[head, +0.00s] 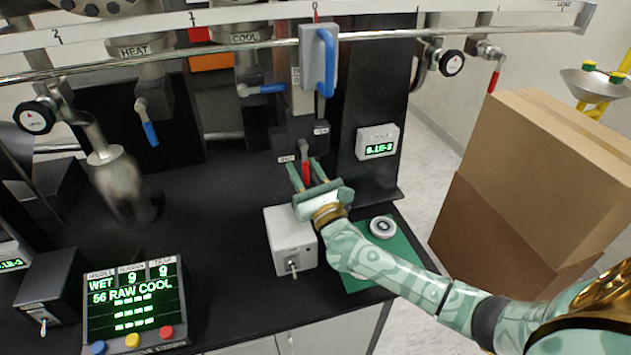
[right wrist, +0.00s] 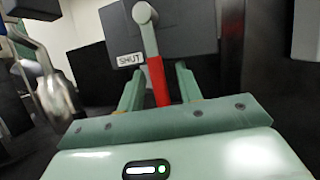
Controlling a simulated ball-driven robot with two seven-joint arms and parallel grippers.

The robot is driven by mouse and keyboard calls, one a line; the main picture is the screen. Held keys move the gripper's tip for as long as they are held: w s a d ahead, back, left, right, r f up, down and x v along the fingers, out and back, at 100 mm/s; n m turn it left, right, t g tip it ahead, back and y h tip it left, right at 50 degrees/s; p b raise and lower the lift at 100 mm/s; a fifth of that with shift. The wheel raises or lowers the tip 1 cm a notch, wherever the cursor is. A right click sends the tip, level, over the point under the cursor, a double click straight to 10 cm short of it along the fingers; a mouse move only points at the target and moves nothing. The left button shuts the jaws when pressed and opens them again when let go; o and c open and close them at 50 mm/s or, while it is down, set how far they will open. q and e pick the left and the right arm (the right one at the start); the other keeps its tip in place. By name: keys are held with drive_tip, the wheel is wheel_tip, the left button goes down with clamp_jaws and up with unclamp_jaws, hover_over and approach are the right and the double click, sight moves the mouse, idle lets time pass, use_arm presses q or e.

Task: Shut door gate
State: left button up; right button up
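The door gate lever has a red grip (head: 306,171) and hangs down from a dark grey block (head: 299,135) on the central column. A SHUT label sits left of the lever, clear in the right wrist view; another small label at the block's upper right is too small to read. My right gripper (head: 306,172) is open, with one finger on each side of the red grip. In the right wrist view, the red grip (right wrist: 158,80) stands between the fingers (right wrist: 158,88) with visible gaps on both sides. My left gripper is not in view.
A grey box with a toggle switch (head: 290,240) stands just below my right gripper. A green mat (head: 400,255) with a round disc (head: 383,227) lies to its right. Blue-handled valves (head: 148,130) hang at left. Cardboard boxes (head: 535,185) stand at right.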

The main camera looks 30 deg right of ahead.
drive_tip(key=s+p, duration=0.1)
drive_tip(key=s, duration=1.1)
drive_tip(key=shift+s+a+p, duration=0.15)
drive_tip(key=shift+p, duration=0.15)
drive_tip(key=shift+c, duration=0.3)
